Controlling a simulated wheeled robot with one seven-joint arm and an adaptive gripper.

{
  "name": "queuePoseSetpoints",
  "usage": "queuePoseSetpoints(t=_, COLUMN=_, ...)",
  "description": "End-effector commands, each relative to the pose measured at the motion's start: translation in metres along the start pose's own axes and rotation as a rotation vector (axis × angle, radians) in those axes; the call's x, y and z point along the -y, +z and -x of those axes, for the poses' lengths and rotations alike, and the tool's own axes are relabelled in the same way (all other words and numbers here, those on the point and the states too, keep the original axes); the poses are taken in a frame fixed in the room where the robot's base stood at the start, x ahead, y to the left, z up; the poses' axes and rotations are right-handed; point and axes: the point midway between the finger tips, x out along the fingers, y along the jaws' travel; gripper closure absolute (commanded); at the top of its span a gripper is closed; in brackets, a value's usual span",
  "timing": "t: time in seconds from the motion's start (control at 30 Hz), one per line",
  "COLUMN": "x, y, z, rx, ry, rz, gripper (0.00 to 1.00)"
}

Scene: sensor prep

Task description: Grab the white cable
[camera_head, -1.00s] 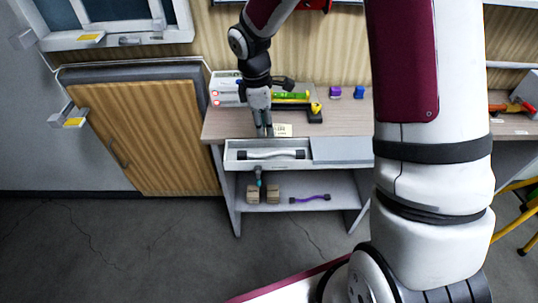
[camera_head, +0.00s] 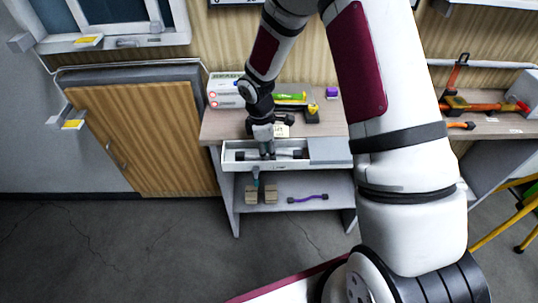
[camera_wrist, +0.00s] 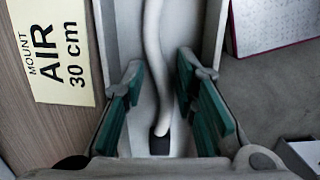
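The white cable (camera_head: 287,152) with dark ends lies in the open tray or drawer (camera_head: 234,166) at the front of the workbench. In the wrist view the cable (camera_wrist: 152,40) runs lengthwise and bends slightly, with a dark end (camera_wrist: 160,145) near the bottom. My gripper (camera_head: 267,156) reaches down into the tray over the cable. In the wrist view my gripper (camera_wrist: 162,80) is open, with a green-padded finger on each side of the cable. Gaps show between the fingers and the cable. My gripper hides part of the cable in the head view.
The tray's side walls (camera_wrist: 213,35) stand close outside the fingers. A label reading "MOUNT AIR 30 cm" (camera_wrist: 58,50) lies beside it. A purple cable (camera_head: 308,199) and beige blocks (camera_head: 251,195) sit on the lower shelf.

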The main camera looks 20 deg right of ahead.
Motion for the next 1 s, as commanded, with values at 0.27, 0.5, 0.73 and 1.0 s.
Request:
queuePoseSetpoints(t=0.27, x=0.000, y=0.000, z=0.000, rx=0.000, ry=0.000, rz=-0.001, gripper=1.00)
queuePoseSetpoints(t=0.5, x=0.000, y=0.000, z=0.001, rx=0.000, ry=0.000, rz=-0.001, gripper=1.00)
queuePoseSetpoints(t=0.73, x=-0.002, y=0.003, z=0.016, rx=-0.001, ry=0.003, rz=-0.004, gripper=1.00)
queuePoseSetpoints(t=1.0, x=-0.002, y=0.008, z=0.067, rx=-0.001, ry=0.004, rz=-0.003, gripper=1.00)
